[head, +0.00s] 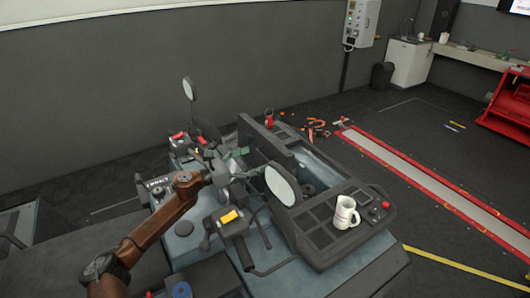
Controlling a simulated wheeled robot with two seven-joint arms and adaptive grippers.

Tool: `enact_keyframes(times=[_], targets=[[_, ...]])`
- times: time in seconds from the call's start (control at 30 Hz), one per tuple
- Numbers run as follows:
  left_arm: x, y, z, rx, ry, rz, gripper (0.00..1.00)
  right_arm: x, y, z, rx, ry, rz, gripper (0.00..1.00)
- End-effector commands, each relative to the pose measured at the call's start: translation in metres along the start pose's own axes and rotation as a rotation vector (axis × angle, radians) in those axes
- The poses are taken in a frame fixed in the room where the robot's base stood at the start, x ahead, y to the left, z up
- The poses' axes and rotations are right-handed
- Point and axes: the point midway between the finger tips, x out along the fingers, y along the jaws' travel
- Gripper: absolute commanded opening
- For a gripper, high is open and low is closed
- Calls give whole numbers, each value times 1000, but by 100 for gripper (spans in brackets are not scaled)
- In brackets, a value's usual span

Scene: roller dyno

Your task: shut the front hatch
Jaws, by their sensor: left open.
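The front hatch (262,140) is a dark panel standing raised on the front of the vehicle (185,247). Beside it the hatch opening (312,165) shows a pale interior with dark items inside. My left arm comes in from the lower left over the handlebars. My left gripper (243,162) is open and close to the near side of the raised hatch. A round mirror partly covers the area beside it, and I cannot tell whether the fingers touch the hatch. My right gripper is out of view.
A white mug (345,212) stands on the dark front panel, right of the opening. A round mirror (280,186) sticks up close to my gripper; another mirror (188,89) stands farther back. A red can-like item (269,118) and orange tools (316,124) lie beyond the vehicle.

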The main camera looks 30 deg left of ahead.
Motion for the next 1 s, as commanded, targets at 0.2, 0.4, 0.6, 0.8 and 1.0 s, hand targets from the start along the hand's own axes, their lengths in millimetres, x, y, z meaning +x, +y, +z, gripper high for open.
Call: enact_keyframes(times=[0.2,0.4,0.6,0.8,1.0], targets=[[31,1,1,-1,-1,3,87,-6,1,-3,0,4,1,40],[44,0,0,-1,0,1,87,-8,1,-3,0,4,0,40],[46,0,-1,0,1,1,87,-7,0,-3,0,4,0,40],[46,0,0,0,1,0,76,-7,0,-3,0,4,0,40],[46,-1,0,0,1,-1,62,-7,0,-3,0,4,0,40]])
